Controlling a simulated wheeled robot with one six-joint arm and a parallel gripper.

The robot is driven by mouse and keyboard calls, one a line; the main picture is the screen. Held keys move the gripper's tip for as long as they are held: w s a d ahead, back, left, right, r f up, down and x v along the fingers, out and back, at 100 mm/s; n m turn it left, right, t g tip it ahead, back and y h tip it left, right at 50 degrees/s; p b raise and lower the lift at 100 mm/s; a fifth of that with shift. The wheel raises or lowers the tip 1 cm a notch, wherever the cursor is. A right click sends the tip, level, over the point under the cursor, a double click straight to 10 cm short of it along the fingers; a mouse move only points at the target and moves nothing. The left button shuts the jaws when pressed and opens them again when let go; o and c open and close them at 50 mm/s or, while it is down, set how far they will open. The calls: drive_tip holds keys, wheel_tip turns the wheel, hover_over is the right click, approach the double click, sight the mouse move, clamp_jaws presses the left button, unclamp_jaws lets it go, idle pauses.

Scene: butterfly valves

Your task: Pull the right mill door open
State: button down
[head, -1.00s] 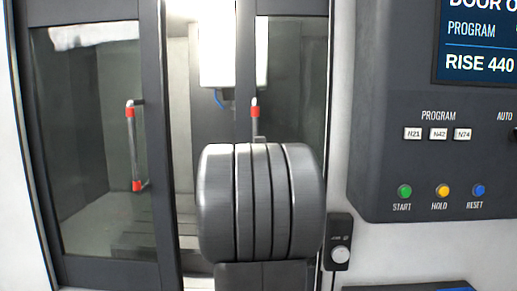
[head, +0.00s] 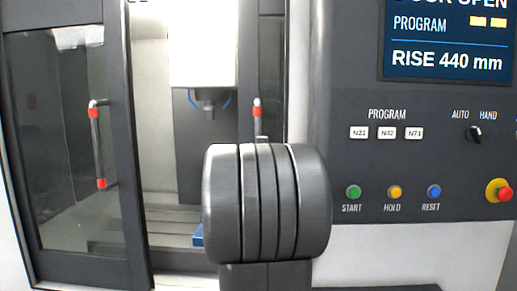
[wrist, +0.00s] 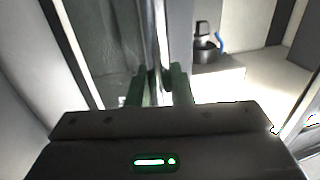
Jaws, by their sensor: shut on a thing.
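The right mill door (head: 269,80) is a dark framed glass panel, slid right so that a wide gap shows between it and the left door. Its upright handle (head: 257,117) has a red end; the lower part is hidden behind my arm in the head view. In the wrist view my gripper (wrist: 160,88) has its two fingers closed around the handle bar (wrist: 157,45). The left mill door (head: 70,140) stands at the left with its own red-ended handle (head: 97,145).
Through the gap the spindle head (head: 208,80) and the mill bed (head: 165,230) show, with a blue item (head: 198,236) on the bed. The control panel (head: 430,150) with buttons, a knob and a red stop button (head: 498,190) stands close on the right.

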drive_tip(key=c, duration=1.3)
unclamp_jaws()
drive_tip(key=shift+c, duration=0.2)
drive_tip(key=shift+s, duration=0.15)
drive_tip(key=s+d, duration=0.2)
drive_tip(key=s, duration=1.1)
drive_tip(key=shift+s+d, duration=0.15)
drive_tip(key=shift+d, duration=0.2)
drive_tip(key=w+a, duration=0.2)
drive_tip(key=w, duration=1.1)
drive_tip(key=shift+w+a, duration=0.3)
drive_tip(key=shift+a, duration=0.1)
drive_tip(key=shift+a, duration=0.1)
